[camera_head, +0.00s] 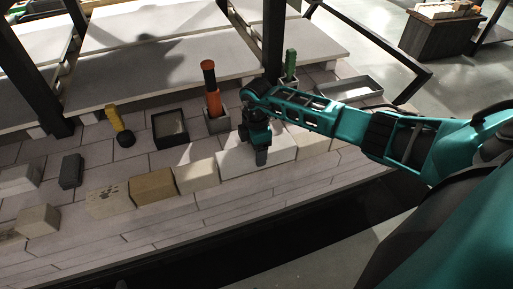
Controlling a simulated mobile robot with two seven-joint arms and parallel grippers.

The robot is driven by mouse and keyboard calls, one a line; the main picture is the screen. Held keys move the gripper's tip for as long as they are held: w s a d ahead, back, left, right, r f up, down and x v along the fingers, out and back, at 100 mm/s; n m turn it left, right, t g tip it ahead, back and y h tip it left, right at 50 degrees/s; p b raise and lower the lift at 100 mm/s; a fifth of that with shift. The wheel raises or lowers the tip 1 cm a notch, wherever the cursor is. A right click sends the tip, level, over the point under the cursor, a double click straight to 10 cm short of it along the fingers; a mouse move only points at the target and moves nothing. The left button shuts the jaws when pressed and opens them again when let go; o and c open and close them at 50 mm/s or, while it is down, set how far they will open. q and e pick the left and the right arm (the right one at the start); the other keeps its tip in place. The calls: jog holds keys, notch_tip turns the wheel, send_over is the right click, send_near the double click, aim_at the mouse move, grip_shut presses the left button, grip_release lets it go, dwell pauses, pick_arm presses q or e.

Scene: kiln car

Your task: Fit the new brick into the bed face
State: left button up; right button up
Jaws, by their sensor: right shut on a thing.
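My right gripper (261,158) reaches in from the right and points down at a large pale brick (232,163) near the front of the tiled bed (220,213). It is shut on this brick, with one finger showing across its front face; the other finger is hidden. The brick is at the right of a row with a cream brick (197,175), a tan brick (153,187) and a speckled buff brick (108,201). I cannot tell whether the held brick touches the bed. My left gripper is not in view.
Behind the row stand a dark square tray (170,129), a yellow-handled tool (119,124), an orange-handled tool (213,95) in a grey holder, and a green-handled tool (290,64). A grey tray (347,89) lies farther right. Dark posts and pale shelf slabs (165,68) bound the back.

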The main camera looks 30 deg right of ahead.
jog(key=shift+f, duration=0.15)
jog(key=o, duration=1.1)
jog(key=shift+o, duration=1.4)
jog(key=shift+f, duration=0.15)
